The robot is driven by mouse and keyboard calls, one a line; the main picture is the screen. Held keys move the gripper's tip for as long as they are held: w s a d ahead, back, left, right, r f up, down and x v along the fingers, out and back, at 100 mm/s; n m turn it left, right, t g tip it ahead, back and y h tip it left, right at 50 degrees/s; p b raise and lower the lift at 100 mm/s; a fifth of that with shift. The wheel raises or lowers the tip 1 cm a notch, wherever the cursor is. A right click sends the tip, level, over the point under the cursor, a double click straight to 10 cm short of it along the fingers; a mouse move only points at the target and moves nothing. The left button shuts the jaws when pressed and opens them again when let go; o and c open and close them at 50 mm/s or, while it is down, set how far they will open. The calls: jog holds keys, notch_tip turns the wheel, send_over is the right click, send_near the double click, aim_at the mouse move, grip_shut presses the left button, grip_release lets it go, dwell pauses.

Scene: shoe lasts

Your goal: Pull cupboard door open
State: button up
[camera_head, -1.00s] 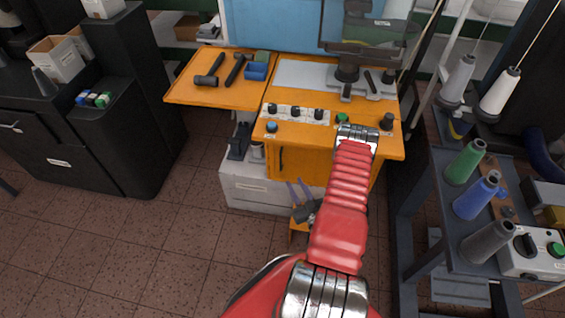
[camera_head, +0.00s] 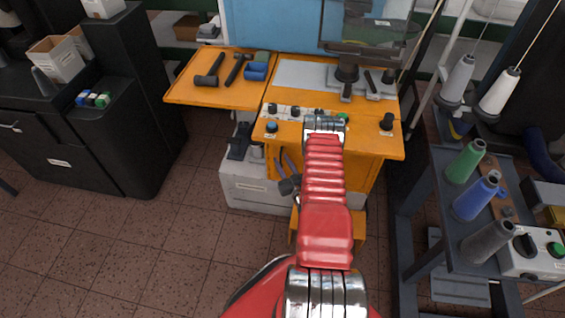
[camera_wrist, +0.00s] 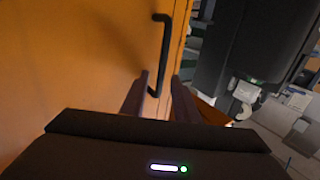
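The orange cupboard door (camera_wrist: 80,60) fills the left of the wrist view. A black bar handle (camera_wrist: 165,50) stands upright near the door's right edge. My gripper (camera_wrist: 160,88) has its two dark fingers apart, one on each side of the handle's lower end. I cannot tell whether either finger touches the handle. In the head view the orange cupboard (camera_head: 358,172) is under the worktop, partly hidden by my red arm. My gripper (camera_head: 283,160) shows left of the arm, close to the cupboard front, and the handle cannot be made out there.
The orange worktop (camera_head: 350,140) with knobs and tools overhangs the cupboard. A pale box (camera_head: 245,190) stands on the floor to its left. A dark rack with thread cones (camera_head: 475,200) is on the right. The tiled floor (camera_head: 150,250) at left is open.

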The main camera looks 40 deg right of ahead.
jog(key=shift+w, duration=0.15)
grip_shut()
dwell(0.6)
